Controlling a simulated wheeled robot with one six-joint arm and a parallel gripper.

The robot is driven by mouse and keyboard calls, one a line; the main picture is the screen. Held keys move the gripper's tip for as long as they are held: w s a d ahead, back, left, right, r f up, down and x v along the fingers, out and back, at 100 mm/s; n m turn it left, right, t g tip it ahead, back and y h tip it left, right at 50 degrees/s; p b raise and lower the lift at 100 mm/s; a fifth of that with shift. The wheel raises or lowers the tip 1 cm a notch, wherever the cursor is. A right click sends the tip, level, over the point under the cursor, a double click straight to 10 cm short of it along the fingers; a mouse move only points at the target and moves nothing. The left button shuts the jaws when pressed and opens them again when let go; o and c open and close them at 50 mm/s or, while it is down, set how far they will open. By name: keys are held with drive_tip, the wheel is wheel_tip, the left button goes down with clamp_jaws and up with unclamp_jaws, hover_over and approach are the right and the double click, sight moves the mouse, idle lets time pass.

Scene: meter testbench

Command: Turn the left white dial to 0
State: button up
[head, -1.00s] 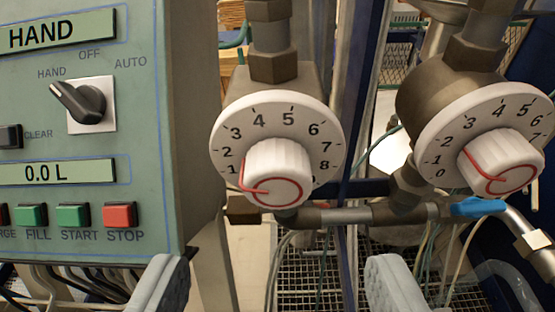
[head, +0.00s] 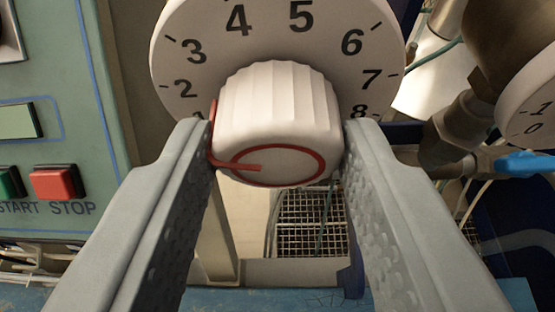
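The left white dial's ribbed knob (head: 278,115) fills the middle of the head view, in front of its round white scale plate (head: 268,28). The plate shows the numbers 2 to 8. A red pointer line on the knob's left side points to the lower left, below the 2, near a mark partly hidden by my left finger. My gripper (head: 278,150) has its two grey fingers on either side of the knob. They are spread apart, with the fingertips very close to the knob's sides; I cannot tell whether they touch it.
The right dial (head: 535,105) shows partly at the right edge, with a blue valve handle (head: 525,164) below it. The green control panel (head: 75,110) with its red STOP button (head: 57,182) stands on the left. A metal grate (head: 300,225) lies below.

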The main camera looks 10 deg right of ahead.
drive_tip(key=c, duration=0.4)
drive_tip(key=n+h, duration=0.1)
drive_tip(key=n, duration=0.1)
drive_tip(key=n+h, duration=0.1)
drive_tip(key=shift+a+n+g+h, duration=0.25)
drive_tip(key=shift+n+g+h, duration=0.05)
drive_tip(key=shift+n, duration=0.1)
drive_tip(key=n+h, duration=0.1)
drive_tip(key=n, duration=0.1)
drive_tip(key=n+h, duration=0.2)
drive_tip(key=shift+w+a+f+n, duration=0.1)
drive_tip(key=shift+a+f+n, duration=0.1)
drive_tip(key=shift+n, duration=0.1)
idle(0.4)
drive_tip(key=o, duration=1)
drive_tip(key=shift+c, duration=0.2)
